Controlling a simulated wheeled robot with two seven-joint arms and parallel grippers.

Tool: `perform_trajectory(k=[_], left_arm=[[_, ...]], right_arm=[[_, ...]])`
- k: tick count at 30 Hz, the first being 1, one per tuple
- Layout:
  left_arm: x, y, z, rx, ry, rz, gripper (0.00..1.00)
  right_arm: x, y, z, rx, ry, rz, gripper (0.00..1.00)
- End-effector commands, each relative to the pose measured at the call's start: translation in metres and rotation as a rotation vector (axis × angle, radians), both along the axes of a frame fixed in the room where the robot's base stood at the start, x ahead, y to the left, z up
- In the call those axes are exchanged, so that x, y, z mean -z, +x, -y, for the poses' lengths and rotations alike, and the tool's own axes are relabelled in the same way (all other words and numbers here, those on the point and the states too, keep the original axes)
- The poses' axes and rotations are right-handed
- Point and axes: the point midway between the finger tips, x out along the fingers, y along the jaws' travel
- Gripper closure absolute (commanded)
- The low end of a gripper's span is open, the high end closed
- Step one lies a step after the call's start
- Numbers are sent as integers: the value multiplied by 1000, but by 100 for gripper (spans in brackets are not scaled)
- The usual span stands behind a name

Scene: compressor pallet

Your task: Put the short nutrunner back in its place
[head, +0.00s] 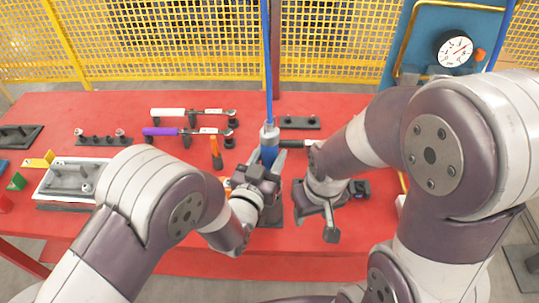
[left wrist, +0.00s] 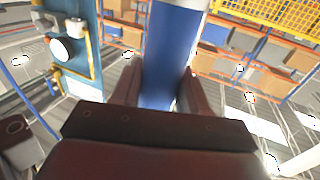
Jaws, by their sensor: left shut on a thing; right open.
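The short nutrunner (head: 269,145) is an upright tool with a grey top and blue body, hanging on a blue hose over the red table (head: 330,262). My left gripper (head: 267,168) is shut around its blue body, which also stands between the fingers in the left wrist view (left wrist: 172,50). The tool's lower end is hidden behind my left gripper. A dark grey block (head: 274,212) shows just below; I cannot tell whether the tool touches it. My right gripper (head: 325,212) is open and empty, to the right of the left one.
Two torque wrenches, white-handled (head: 168,112) and purple-handled (head: 162,131), rest on posts at the back. An orange-handled tool (head: 216,152) is left of the nutrunner. A white tray (head: 50,186) is at left. A blue panel with a gauge (head: 455,50) stands back right.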

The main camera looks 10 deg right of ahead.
Motion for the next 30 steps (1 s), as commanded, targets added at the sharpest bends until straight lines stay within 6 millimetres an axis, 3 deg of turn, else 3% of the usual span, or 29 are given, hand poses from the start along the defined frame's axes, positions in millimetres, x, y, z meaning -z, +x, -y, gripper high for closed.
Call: perform_trajectory(k=[30], left_arm=[[15, 1, 1, 0, -6, 7, 100]], right_arm=[[17, 0, 0, 0, 0, 0, 47]])
